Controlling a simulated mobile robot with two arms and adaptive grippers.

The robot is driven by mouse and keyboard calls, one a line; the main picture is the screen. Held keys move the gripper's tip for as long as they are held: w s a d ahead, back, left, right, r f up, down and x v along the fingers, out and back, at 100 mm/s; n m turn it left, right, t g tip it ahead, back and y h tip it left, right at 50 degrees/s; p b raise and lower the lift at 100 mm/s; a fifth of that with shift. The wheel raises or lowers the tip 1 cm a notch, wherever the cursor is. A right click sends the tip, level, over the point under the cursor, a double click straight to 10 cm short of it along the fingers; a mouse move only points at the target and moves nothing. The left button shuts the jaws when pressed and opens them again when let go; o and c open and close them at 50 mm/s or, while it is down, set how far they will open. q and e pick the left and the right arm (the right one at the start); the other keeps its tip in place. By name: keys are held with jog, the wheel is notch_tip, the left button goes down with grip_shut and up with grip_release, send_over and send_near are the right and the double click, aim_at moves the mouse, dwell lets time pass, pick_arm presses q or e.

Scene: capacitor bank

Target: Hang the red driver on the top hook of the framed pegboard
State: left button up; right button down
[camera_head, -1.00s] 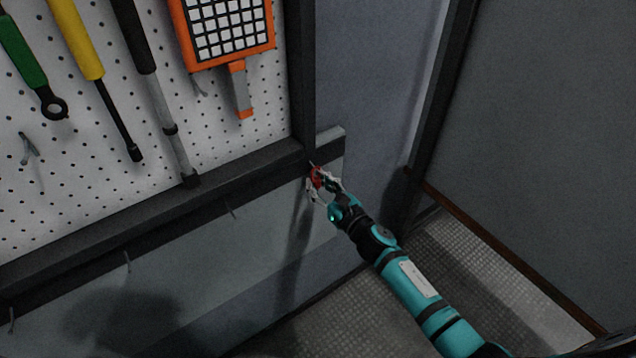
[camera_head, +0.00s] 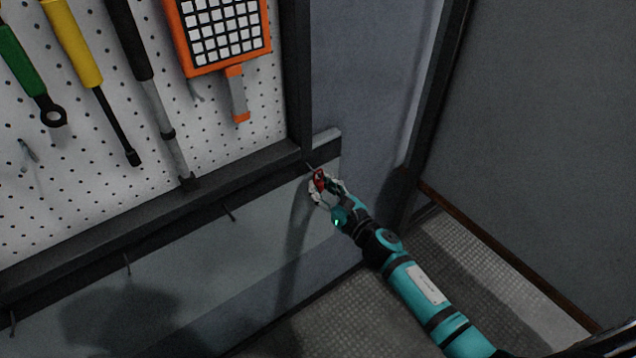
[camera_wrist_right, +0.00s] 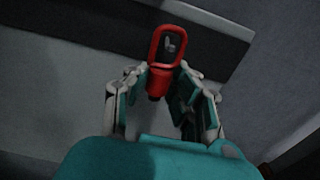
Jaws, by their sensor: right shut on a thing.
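The red driver (camera_head: 320,179) is small in the head view, at the right end of the dark rail under the pegboard. My right gripper (camera_head: 326,188) is shut on it. In the right wrist view the red driver (camera_wrist_right: 158,82) stands upright between the fingers of my right gripper (camera_wrist_right: 161,88), its red loop upward. A small pale tip, likely a hook (camera_wrist_right: 169,45), shows inside the loop; I cannot tell whether it passes through. The framed pegboard (camera_head: 90,190) is white with a dark frame. A bare hook (camera_head: 28,152) is on it at left. My left gripper is out of view.
A green tool (camera_head: 20,62), a yellow-handled tool (camera_head: 76,45), a black-handled tool (camera_head: 130,35) and an orange gridded tool (camera_head: 222,35) hang on the pegboard. Bare hooks (camera_head: 229,212) line the rail below. A grey wall (camera_head: 540,130) stands at right.

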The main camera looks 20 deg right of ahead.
jog(key=v, duration=1.1)
jog(key=shift+b, duration=0.4)
jog(key=shift+r, duration=0.1)
dwell(0.5)
